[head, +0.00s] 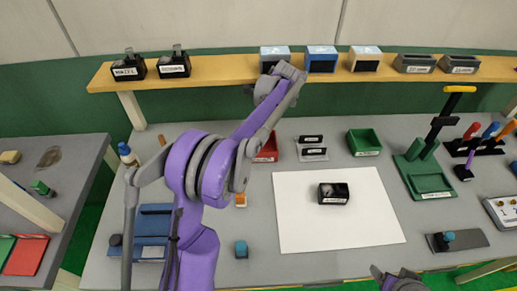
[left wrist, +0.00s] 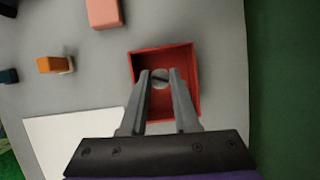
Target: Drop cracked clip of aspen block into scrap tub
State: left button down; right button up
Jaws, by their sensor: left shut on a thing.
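My left gripper (left wrist: 160,78) is shut on a small round grey clip (left wrist: 160,83) with a dark line across it. In the left wrist view, the fingertips and clip are over the inside of a red tub (left wrist: 196,95). In the head view the red tub (head: 267,150) stands at the back of the bench, partly hidden by my left arm; its label is unreadable. A black block (head: 333,194) with a white label, also unreadable, sits on the white sheet. Part of my right arm shows at the bottom edge, its jaws unclear.
A white sheet (head: 300,225) covers the bench middle. A green tray (head: 364,142) and small black-and-grey holders (head: 312,148) stand right of the red tub. A wooden shelf (head: 215,72) with several blocks runs along the back. A green press (head: 425,177) stands at the right.

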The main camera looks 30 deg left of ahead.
pick_arm(q)
notch_tip(320, 180, down, 4)
jog(key=shift+r+b, duration=0.25)
jog(key=shift+b, duration=0.2)
pick_arm(e)
jog(key=shift+s+f, duration=0.25)
jog(key=shift+f, duration=0.2)
jog(key=shift+s+f, duration=0.2)
jog(key=shift+f, duration=0.25)
pick_arm(q)
jog(key=c, duration=0.6)
grip_release()
jog(key=shift+r, duration=0.1)
jog(key=v, duration=0.5)
jog(key=w+d, duration=0.2)
jog(key=d, duration=0.1)
jog(key=w+d, duration=0.1)
jog(key=d, duration=0.3)
jog(key=w+d, duration=0.2)
jog(key=d, duration=0.1)
jog(key=shift+w+d, duration=0.3)
jog(key=shift+d, duration=0.05)
pick_arm(e)
jog(key=shift+f, duration=0.1)
